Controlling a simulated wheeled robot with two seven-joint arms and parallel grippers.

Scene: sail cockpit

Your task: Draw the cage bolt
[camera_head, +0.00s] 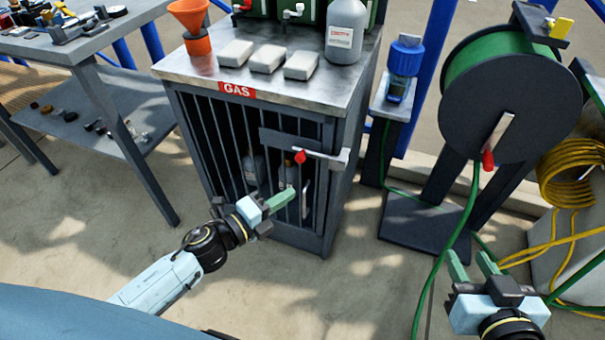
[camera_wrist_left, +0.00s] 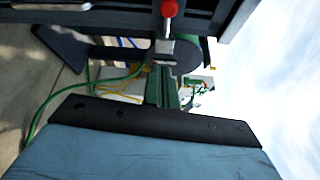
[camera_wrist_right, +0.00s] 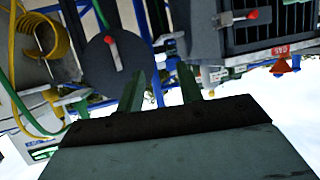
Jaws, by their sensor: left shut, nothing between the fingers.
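The gas cage (camera_head: 228,150) has a barred front and a red GAS label. Its bolt (camera_head: 328,157) is a light grey bar across the upper right of the door, with a red knob (camera_head: 300,157). The knob also shows at the top of the left wrist view (camera_wrist_left: 169,8) and of the right wrist view (camera_wrist_right: 252,14). My left gripper (camera_head: 291,192) is shut and empty in front of the bars, below the knob in the head view and apart from it. My right gripper (camera_head: 472,258) is open and empty at lower right, away from the cage.
A bottle (camera_head: 345,32), white blocks (camera_head: 267,59) and an orange funnel (camera_head: 197,42) stand on the cage top. A green hose reel (camera_head: 505,95) stands to the right, its hose trailing on the floor. A workbench (camera_head: 88,45) is at the left. Floor before the cage is clear.

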